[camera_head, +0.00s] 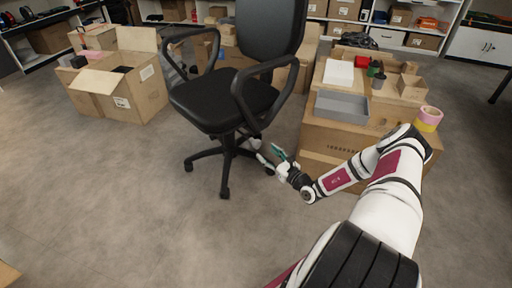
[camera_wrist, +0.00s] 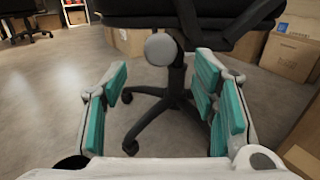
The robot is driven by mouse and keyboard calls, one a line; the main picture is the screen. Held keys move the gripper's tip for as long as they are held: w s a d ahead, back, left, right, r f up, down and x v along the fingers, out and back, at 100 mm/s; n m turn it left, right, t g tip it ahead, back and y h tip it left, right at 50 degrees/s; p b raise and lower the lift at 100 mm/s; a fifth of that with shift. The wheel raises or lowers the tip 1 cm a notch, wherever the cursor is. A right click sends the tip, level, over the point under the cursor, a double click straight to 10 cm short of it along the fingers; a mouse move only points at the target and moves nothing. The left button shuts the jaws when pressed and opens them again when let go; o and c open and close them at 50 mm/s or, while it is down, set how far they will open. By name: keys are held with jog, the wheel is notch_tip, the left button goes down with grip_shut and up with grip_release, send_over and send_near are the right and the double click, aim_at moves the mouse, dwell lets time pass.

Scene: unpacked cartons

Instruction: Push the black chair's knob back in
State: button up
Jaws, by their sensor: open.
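The black chair (camera_head: 222,98) stands on its star base in the middle of the head view, with its armrests and backrest showing. In the wrist view its dark seat (camera_wrist: 190,12) fills the top and its column runs down behind the fingers. A round grey knob (camera_wrist: 160,48) sits under the seat, facing the camera, beside the column. How far it stands out is hard to tell. My gripper (camera_head: 270,154) is low at the chair's right side. Its teal-padded fingers (camera_wrist: 162,82) are spread wide and empty, with the knob beyond and between them, slightly above the middle.
A large carton (camera_head: 325,140) stands right of the chair, close to my arm, carrying a grey tray (camera_head: 342,106) and a tape roll (camera_head: 429,118). An open carton (camera_head: 122,92) stands at left. Shelves line the back. The floor (camera_head: 110,190) in front is clear.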

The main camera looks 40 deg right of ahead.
aim_at(259, 146)
jog(key=w+b, duration=0.1)
jog(key=w, duration=0.3)
jog(key=w+b, duration=0.1)
jog(key=w, duration=0.2)
jog(key=shift+w+a, duration=0.2)
jog(key=shift+w, duration=0.15)
